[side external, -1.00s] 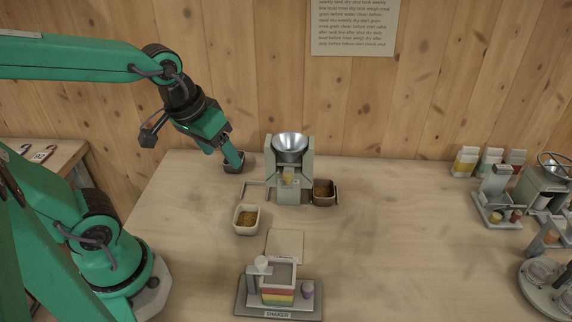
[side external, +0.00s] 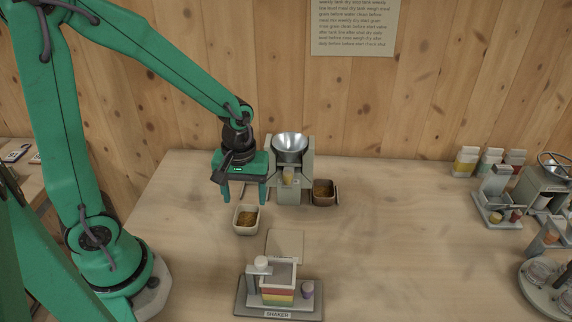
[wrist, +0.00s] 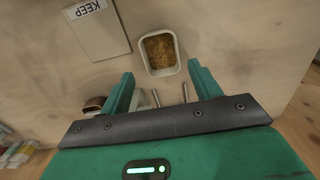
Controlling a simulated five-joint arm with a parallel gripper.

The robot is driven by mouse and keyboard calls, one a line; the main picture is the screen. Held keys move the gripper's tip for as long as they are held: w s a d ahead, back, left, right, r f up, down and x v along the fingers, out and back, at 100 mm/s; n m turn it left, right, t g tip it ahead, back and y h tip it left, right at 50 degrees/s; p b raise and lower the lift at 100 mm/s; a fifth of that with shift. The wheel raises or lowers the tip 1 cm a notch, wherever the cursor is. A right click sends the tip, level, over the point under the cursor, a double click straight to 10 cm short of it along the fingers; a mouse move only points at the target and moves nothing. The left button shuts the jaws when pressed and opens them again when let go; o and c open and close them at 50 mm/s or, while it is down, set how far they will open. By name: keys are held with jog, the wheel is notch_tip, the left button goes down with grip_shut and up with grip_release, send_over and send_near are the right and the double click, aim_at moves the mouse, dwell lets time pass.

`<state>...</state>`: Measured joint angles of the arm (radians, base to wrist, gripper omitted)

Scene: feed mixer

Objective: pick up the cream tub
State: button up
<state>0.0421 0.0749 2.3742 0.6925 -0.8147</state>
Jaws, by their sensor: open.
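The cream tub (side external: 246,229), a small squarish cup of brown grain, stands on the table in front of the mill. In the wrist view the cream tub (wrist: 177,69) is beyond my fingertips, roughly centred between them. My gripper (side external: 244,197) is open and empty, pointing down above and slightly behind the tub. Both green fingers of my gripper (wrist: 160,74) show in the wrist view, spread apart. I see no contact with the tub.
The grey mill (side external: 291,185) with a metal bowl stands close to the right of my gripper. A brown tub (side external: 324,199) sits beside it. A flat KEEP card (side external: 285,244) and the shaker stand (side external: 278,306) are in front. The table's centre right is clear.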

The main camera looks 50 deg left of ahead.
aim_at(248, 224)
jog(key=shift+f, duration=0.1)
jog(key=shift+f, duration=1.25)
jog(key=shift+f, duration=2.6)
jog(key=c, duration=0.8)
